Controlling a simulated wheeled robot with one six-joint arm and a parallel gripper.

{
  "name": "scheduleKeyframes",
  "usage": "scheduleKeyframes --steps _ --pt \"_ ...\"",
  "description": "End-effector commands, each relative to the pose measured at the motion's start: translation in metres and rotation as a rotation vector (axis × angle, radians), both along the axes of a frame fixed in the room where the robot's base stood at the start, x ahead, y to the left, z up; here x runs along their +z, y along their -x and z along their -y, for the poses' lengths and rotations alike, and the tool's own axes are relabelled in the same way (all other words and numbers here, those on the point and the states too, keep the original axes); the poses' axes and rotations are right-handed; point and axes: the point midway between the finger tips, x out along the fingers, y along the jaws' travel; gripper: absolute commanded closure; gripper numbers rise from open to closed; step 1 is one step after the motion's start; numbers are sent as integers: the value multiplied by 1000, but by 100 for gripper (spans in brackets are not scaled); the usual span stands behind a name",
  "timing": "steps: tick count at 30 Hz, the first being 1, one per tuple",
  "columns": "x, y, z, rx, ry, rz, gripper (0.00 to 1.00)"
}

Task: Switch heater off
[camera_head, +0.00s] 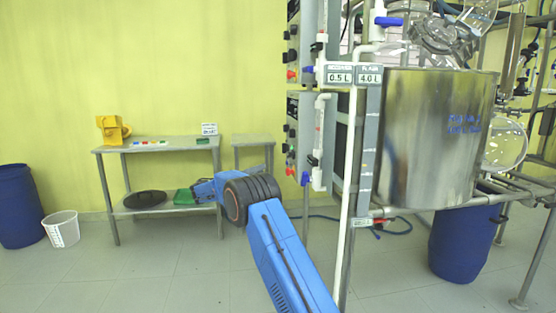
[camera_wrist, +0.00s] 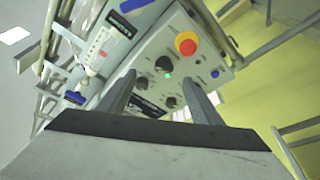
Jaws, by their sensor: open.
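A grey control panel (camera_wrist: 185,50) fills the middle of the wrist view. It carries black knobs (camera_wrist: 163,63), a lit green light (camera_wrist: 168,74), a red button on a yellow ring (camera_wrist: 186,44) and a small blue button (camera_wrist: 215,74). The lettering is too small to read, so I cannot tell which knob is the heater's. My gripper (camera_wrist: 163,80) is open and empty, its two fingers pointing at the panel with knobs between them in the picture. In the head view, an upper panel (camera_head: 292,45) and a lower panel (camera_head: 291,135) show edge-on; my gripper (camera_head: 197,191) is left of them.
A steel vessel (camera_head: 435,140) on a pipe frame stands right of the panels, with a blue drum (camera_head: 465,240) below. A white pipe (camera_head: 346,190) runs close beside the panels. A grey table (camera_head: 165,148) stands behind my arm. The floor at left front is clear.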

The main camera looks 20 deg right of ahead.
Motion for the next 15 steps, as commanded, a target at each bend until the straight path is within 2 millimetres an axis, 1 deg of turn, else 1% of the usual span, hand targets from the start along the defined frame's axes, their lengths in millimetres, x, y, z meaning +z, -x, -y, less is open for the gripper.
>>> scheduleKeyframes --steps 1,3,8,11,15 --pt "-7 -7 -4 4 25 15 41" --pt "-12 -14 -9 11 54 37 41" --pt "-17 -20 -13 18 87 64 41" --pt "-15 -20 -9 18 90 66 41" --pt "-9 -19 7 16 89 67 41"
